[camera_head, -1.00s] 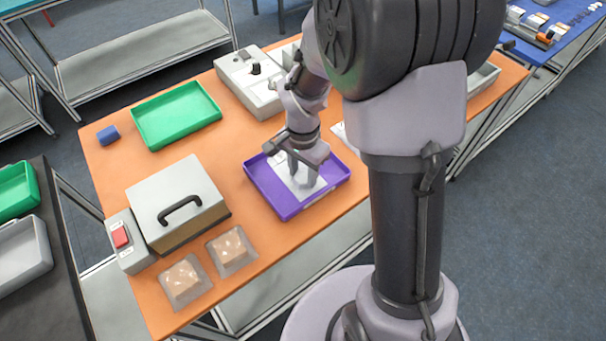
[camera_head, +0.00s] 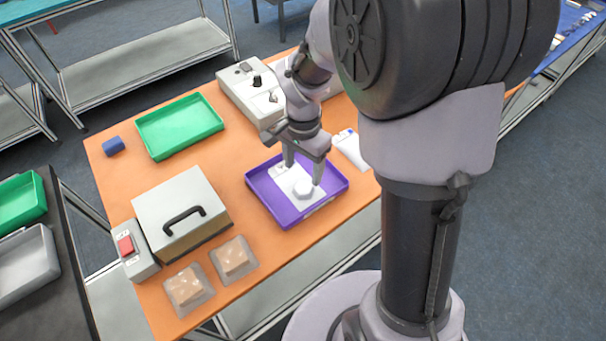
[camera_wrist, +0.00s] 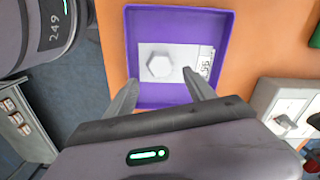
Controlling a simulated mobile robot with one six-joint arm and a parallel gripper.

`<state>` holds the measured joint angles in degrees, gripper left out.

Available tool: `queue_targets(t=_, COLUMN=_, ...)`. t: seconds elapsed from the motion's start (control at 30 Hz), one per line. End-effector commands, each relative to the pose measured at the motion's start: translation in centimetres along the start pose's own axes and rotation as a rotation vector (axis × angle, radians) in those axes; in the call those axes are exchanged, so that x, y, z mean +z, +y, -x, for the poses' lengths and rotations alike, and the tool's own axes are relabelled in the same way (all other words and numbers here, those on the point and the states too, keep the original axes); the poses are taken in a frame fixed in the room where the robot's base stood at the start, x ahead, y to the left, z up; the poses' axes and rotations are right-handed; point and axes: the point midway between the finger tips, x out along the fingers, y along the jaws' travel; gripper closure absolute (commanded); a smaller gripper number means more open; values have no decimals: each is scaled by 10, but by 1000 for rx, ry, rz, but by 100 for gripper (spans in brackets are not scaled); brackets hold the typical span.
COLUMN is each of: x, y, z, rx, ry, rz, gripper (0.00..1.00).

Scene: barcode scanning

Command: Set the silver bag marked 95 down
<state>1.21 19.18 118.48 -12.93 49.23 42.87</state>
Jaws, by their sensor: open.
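The silver bag (camera_head: 301,187) lies flat in the purple tray (camera_head: 262,194), with a hexagonal bulge in its middle. In the wrist view the bag (camera_wrist: 180,53) has a white label at its right end with a marking that looks like 95, seen sideways. The purple tray (camera_wrist: 134,28) surrounds it. My gripper (camera_head: 304,176) is open above the bag. In the wrist view its two fingers (camera_wrist: 160,88) stand apart on either side, near the tray's closer edge, with nothing between them.
A green tray (camera_head: 179,127) and a blue block (camera_head: 113,146) lie to the left. A grey box with a handle (camera_head: 182,208), a red-button box (camera_head: 133,249) and two clear packs (camera_head: 233,258) stand at the front left. A white device (camera_head: 247,93) stands behind. A white tube (camera_head: 351,150) lies right of the purple tray.

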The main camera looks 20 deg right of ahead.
Motion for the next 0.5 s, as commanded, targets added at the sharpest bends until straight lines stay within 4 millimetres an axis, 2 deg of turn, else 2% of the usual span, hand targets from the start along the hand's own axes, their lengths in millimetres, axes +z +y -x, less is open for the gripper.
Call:
queue_targets(t=0.03, x=0, y=-1, z=18, rx=-3, ry=2, rz=0, gripper=37)
queue_targets(t=0.1, x=0, y=0, z=33, rx=-2, ry=1, rz=-1, gripper=37)
queue_targets(t=0.3, x=3, y=2, z=62, rx=-19, ry=7, rz=16, gripper=37)
queue_targets(t=0.37, x=12, y=9, z=83, rx=-62, ry=21, rz=61, gripper=37)
queue_targets(t=0.5, x=55, y=45, z=148, rx=-230, ry=99, rz=258, gripper=37)
